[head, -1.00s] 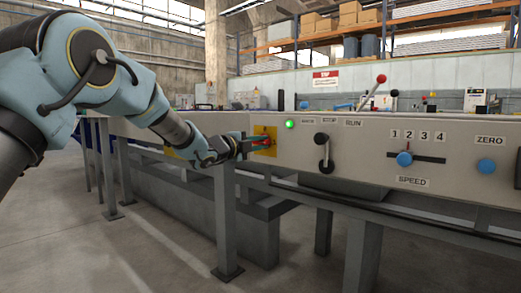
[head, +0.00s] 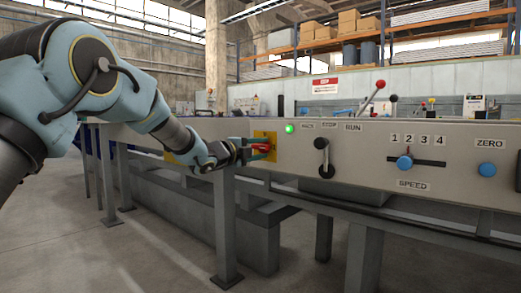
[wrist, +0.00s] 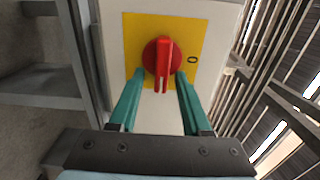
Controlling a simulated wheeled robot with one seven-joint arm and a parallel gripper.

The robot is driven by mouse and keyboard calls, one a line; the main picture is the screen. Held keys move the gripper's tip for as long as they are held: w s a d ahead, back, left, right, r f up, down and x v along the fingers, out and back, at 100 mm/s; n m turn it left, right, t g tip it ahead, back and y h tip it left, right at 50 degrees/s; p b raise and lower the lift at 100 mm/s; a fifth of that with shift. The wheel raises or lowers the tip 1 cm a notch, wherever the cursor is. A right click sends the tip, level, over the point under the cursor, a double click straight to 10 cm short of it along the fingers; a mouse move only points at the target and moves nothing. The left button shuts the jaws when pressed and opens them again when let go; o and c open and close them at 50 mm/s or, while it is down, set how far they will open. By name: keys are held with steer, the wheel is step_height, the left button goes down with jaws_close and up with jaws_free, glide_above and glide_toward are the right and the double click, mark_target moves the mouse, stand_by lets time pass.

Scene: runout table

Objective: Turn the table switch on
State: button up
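The table switch is a red rotary knob with a raised bar handle (wrist: 164,62) on a yellow plate (wrist: 134,28). A "0" mark sits right of the knob in the wrist view, and the bar runs up and down there. In the head view the red handle (head: 265,148) shows on the yellow plate (head: 271,136), partly hidden by my gripper (head: 257,148). My gripper's two teal fingers (wrist: 160,78) are open, one on each side of the bar, with their tips at the knob. I see gaps between the fingers and the bar.
A lit green lamp (head: 289,128) is right of the switch. Further right on the panel are a black lever (head: 322,155), a blue speed slider (head: 404,162) and a blue zero button (head: 487,169). A red-tipped lever (head: 373,94) rises behind. Grey table legs (head: 225,230) stand below.

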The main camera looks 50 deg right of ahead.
steer(key=a+p, duration=0.2)
steer(key=a, duration=0.8)
steer(key=shift+w+a, duration=0.3)
steer(key=shift+a, duration=0.1)
steer(key=shift+w, duration=0.1)
